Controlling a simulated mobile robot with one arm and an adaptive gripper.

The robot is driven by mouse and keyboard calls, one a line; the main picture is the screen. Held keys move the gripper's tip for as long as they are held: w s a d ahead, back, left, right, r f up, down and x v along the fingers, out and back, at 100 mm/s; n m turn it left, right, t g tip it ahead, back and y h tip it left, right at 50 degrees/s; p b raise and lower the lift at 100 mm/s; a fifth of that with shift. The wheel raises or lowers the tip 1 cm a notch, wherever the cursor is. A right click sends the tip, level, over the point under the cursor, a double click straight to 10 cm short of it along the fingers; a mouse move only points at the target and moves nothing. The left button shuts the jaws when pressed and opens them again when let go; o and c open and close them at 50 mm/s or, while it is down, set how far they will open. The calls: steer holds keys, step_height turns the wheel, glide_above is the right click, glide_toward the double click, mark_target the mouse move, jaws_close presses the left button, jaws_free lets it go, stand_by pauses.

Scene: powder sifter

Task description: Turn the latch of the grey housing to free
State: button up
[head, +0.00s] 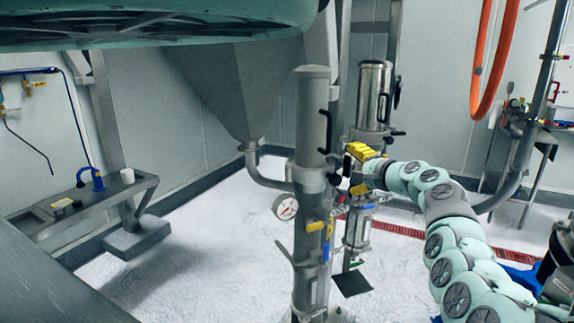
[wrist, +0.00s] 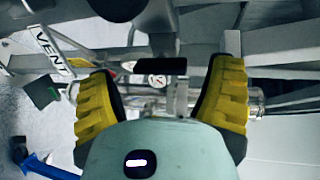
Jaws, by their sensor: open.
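The grey housing (head: 312,115) is a tall upright cylinder in the middle of the head view. A dark handle (head: 346,165) shows at its right side, beside my gripper (head: 353,170); I cannot tell for certain that it is the latch. My gripper has yellow padded fingers, is open, and points left toward the housing. In the wrist view my gripper (wrist: 165,75) has its fingers wide apart. A black bar (wrist: 160,65) and a metal piece (wrist: 178,97) show in the gap between them, with no visible grip on either.
A pressure gauge (head: 286,206) and a yellow handle (head: 316,226) are on the lower pipework. A shiny metal cylinder (head: 372,95) stands behind my gripper. A grey hopper (head: 240,85) is at the back. A bench (head: 95,205) stands left; the white floor between is clear.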

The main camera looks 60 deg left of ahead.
steer(key=w+v, duration=0.1)
steer(key=v, duration=0.9)
steer(key=shift+s, duration=0.4)
steer(key=shift+r, duration=0.1)
